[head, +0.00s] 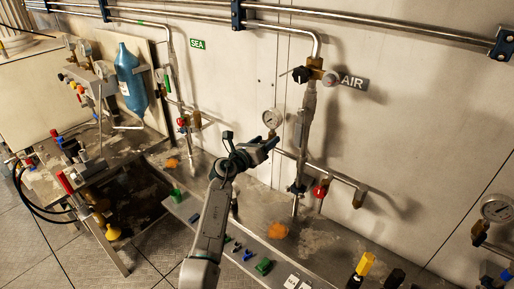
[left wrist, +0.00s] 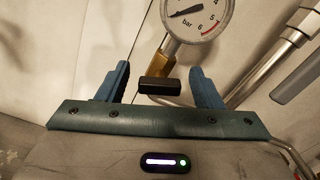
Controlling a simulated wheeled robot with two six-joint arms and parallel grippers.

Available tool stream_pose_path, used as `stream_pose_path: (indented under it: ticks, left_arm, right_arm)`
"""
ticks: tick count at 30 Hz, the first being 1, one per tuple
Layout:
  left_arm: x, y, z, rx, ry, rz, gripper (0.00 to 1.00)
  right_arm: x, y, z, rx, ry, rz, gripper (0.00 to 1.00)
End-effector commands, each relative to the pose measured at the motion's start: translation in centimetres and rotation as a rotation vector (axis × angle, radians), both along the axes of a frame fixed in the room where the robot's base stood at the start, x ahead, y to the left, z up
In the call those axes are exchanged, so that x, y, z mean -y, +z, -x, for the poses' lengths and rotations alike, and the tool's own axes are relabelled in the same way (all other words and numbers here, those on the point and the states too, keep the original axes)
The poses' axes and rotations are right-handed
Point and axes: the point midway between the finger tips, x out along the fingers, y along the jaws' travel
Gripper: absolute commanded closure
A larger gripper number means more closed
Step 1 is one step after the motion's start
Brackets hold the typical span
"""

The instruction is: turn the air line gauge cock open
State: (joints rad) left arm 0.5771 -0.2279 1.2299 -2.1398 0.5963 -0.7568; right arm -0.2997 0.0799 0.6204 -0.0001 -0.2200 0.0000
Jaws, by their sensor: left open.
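The air line gauge (head: 272,118) is a round white dial on the wall pipework, left of the vertical pipe under the AIR sign (head: 353,83). In the left wrist view the gauge (left wrist: 198,14) sits on a brass fitting (left wrist: 160,62). The cock's black handle (left wrist: 159,86) lies crosswise just below the brass. My left gripper (head: 264,146) is just below the gauge in the head view. In the left wrist view my left gripper (left wrist: 160,80) is open, with one blue finger on each side of the handle and visible gaps between. My right gripper is out of view.
A red-handled valve (head: 320,191) hangs on the lower pipe to the right. The vertical pipe (head: 306,135) stands close right of my gripper. A metal bench (head: 325,255) below carries small coloured parts. Another gauge (head: 496,208) is at the far right.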

Motion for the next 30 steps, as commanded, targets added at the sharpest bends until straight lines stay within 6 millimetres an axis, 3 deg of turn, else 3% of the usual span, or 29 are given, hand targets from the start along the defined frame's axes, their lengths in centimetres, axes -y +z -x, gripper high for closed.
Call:
stream_pose_path:
  ticks: [18, 30]
  left_arm:
    - [-5.5, -0.3, 7.6, -0.001, 0.001, -0.001, 0.4]
    - [-6.1, -0.1, 8.4, -0.002, 0.001, 0.0, 0.4]
  right_arm:
    - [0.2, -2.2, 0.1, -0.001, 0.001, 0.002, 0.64]
    - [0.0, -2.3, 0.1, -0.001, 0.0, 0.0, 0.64]
